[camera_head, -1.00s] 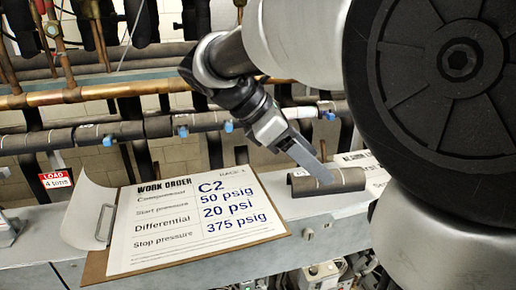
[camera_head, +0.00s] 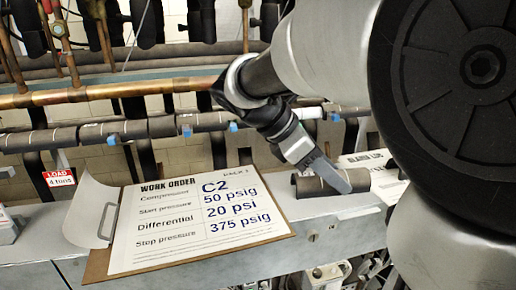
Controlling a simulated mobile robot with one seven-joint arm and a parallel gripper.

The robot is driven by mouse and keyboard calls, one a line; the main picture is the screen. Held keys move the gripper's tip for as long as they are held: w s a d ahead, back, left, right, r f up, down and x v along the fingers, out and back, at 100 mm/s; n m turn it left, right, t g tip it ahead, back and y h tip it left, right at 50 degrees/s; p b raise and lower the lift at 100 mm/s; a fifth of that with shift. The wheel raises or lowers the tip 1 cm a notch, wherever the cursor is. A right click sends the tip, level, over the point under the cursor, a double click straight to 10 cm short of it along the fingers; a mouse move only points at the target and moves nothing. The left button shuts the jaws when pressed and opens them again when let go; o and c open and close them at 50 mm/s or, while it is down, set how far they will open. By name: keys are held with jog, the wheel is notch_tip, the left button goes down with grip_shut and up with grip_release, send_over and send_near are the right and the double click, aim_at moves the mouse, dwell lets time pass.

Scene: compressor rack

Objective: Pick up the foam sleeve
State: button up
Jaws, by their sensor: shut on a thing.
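The foam sleeve (camera_head: 308,188) is a short dark grey tube with a light line on it. It lies lengthwise on the grey metal ledge, right of the clipboard. My gripper (camera_head: 340,184) reaches down from the upper left, and its flat grey finger crosses the right half of the sleeve. The gripper is shut on the sleeve. The far finger is hidden. I see no clear gap between the sleeve and the ledge.
A clipboard (camera_head: 98,262) with a work order sheet (camera_head: 190,222) lies left of the sleeve on the ledge (camera_head: 340,232). An alarm paper (camera_head: 385,184) lies just behind and right. Insulated pipes with blue valves (camera_head: 187,131) and a copper pipe (camera_head: 110,91) run behind.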

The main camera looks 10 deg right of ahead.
notch_tip(320, 180, up, 8)
jog(key=shift+r+p, duration=0.2)
jog(key=shift+p, duration=0.65)
jog(key=w+r+p, duration=0.2)
jog(key=w+p, duration=0.2)
jog(key=w, duration=0.4)
jog(key=w+a+r+n+t+p, duration=0.1)
jog(key=w+r+p, duration=0.2)
jog(key=w, duration=0.5)
jog(key=w+r+p, duration=0.2)
jog(key=w+p, duration=0.2)
jog(key=w, duration=0.4)
jog(key=f+b, duration=0.1)
jog(key=b, duration=0.1)
jog(key=f+b, duration=0.4)
jog(key=b, duration=0.1)
jog(key=shift+s+f, duration=0.2)
jog(key=shift+s, duration=0.15)
jog(key=shift+r+p, duration=0.35)
jog(key=shift+p, duration=0.05)
jog(key=shift+r+p, duration=0.1)
jog(key=shift+p, duration=0.35)
jog(key=shift+f, duration=0.25)
